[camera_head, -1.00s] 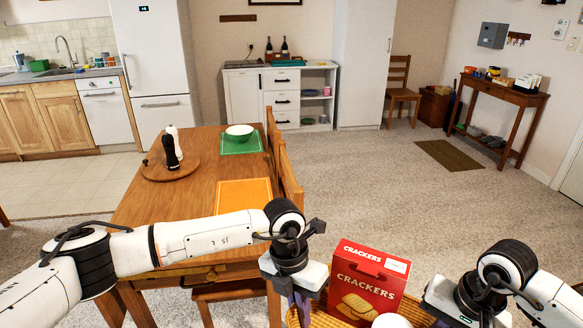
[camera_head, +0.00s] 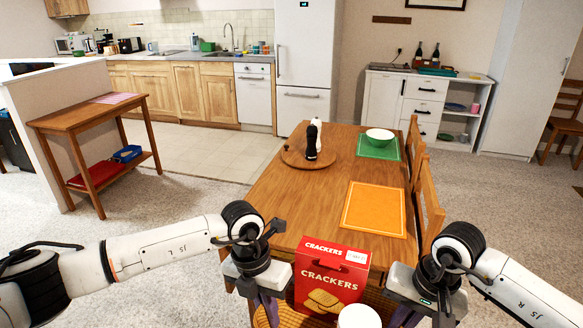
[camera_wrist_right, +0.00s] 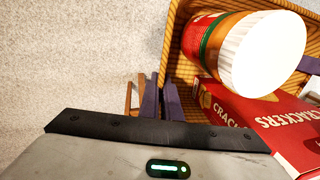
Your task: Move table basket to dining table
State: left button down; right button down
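The woven basket (camera_head: 378,303) is at the bottom of the head view, mostly hidden by its contents. It holds a red crackers box (camera_head: 331,280) and a jar with a white lid (camera_head: 359,318). My left gripper (camera_head: 268,306) is at its left side and my right gripper (camera_head: 402,314) at its right side, both closed on the rim. In the right wrist view the purple fingers (camera_wrist_right: 162,100) meet at the wall of the basket (camera_wrist_right: 181,70). The fingertips are partly hidden. The wooden dining table (camera_head: 290,205) is straight ahead, beyond the basket.
On the table are an orange placemat (camera_head: 374,208), a green placemat (camera_head: 377,151) with a bowl (camera_head: 380,136), and a round board (camera_head: 295,159) with two mills. The near left tabletop is bare. Chairs (camera_head: 431,200) line the right side. A side table (camera_head: 90,116) stands left.

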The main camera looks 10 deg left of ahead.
aim_at(293, 209)
jog(key=u, duration=0.3)
jog(key=i, duration=1.65)
